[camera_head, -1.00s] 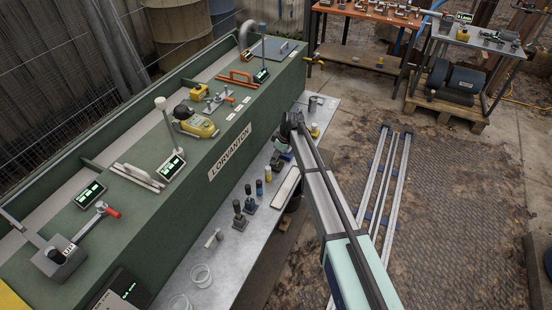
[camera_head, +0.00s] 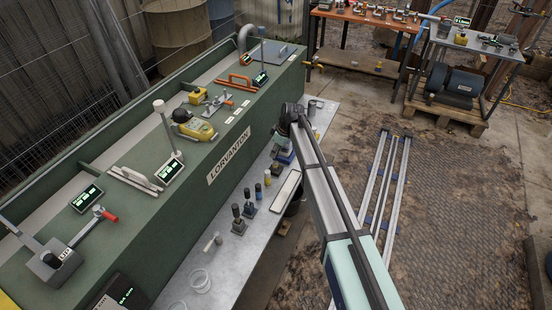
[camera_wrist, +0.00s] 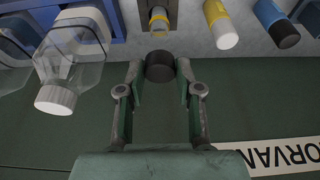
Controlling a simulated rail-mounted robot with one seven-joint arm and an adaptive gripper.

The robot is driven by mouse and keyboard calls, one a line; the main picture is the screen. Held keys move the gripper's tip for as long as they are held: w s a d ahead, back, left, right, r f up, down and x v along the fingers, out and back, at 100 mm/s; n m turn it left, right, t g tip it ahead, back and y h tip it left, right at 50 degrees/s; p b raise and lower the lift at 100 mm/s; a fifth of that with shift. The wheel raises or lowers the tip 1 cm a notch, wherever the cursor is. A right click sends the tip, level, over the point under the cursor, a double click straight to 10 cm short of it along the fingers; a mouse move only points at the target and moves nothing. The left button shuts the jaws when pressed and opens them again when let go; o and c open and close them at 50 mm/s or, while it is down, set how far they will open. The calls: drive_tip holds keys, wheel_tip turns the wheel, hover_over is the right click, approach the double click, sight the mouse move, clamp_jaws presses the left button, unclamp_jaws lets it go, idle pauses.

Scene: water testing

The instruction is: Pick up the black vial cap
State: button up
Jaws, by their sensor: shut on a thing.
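The black vial cap (camera_wrist: 160,66) is a short dark cylinder between the fingertips of my gripper (camera_wrist: 160,72) in the wrist view. The fingers are closed on its two sides. A small vial (camera_wrist: 158,20) with yellowish contents stands in a dark holder just beyond the cap, with a small gap showing between them. In the head view my wrist is over the far part of the metal shelf, and the arm hides much of the gripper; the cap cannot be made out there.
A clear bottle with a white cap (camera_wrist: 56,97) is left of the cap in the wrist view. A yellow container (camera_wrist: 221,25) and a dark blue one (camera_wrist: 277,25) are to the right. The green tank wall (camera_head: 225,150) runs beside the metal shelf (camera_head: 226,262).

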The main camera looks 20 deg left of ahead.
wheel_tip(320, 180, up, 14)
drive_tip(key=b, duration=0.2)
wheel_tip(320, 180, down, 13)
drive_tip(key=n+p, duration=0.2)
drive_tip(key=n+g+p, duration=0.1)
drive_tip(key=shift+d+r+n+p, duration=0.15)
drive_tip(key=shift+r+n+p, duration=0.05)
drive_tip(key=shift+n+p, duration=0.2)
drive_tip(key=shift+w+f+n, duration=0.15)
drive_tip(key=shift+f+n, duration=0.05)
drive_tip(key=shift+n, duration=0.3)
drive_tip(key=shift+n+g, duration=0.3)
drive_tip(key=shift+n, duration=0.3)
drive_tip(key=shift+f+b, duration=0.1)
drive_tip(key=shift+b, duration=0.25)
drive_tip(key=shift+f+b, duration=0.95)
drive_tip(key=shift+f, duration=1)
drive_tip(key=shift+f+b, duration=0.4)
drive_tip(key=shift+f, duration=0.05)
drive_tip(key=shift+f, duration=0.35)
